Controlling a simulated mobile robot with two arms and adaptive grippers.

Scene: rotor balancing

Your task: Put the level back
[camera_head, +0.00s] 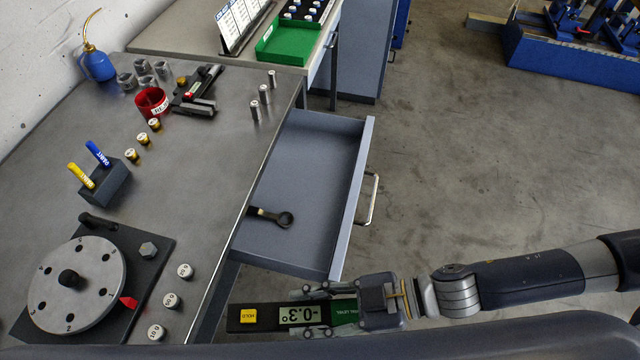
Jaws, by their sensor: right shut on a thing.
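The level (268,317) is a dark bar with a yellow button, a green part and a display that appears upside down and seems to read -0.3°. My right gripper (322,312) is shut on the level and holds it at the bottom middle, near the front corner of the drawer. The open drawer (305,160) extends from the bench and holds a dark wrench (272,216). My left gripper is not in view.
The bench (190,170) carries a rotor disc (75,284), a marker block (104,184), a red cup (151,102), a dark tool (197,90) and several small weights. A green tray (283,42) stands on the back table. The drawer handle (371,199) sticks out right; the floor there is clear.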

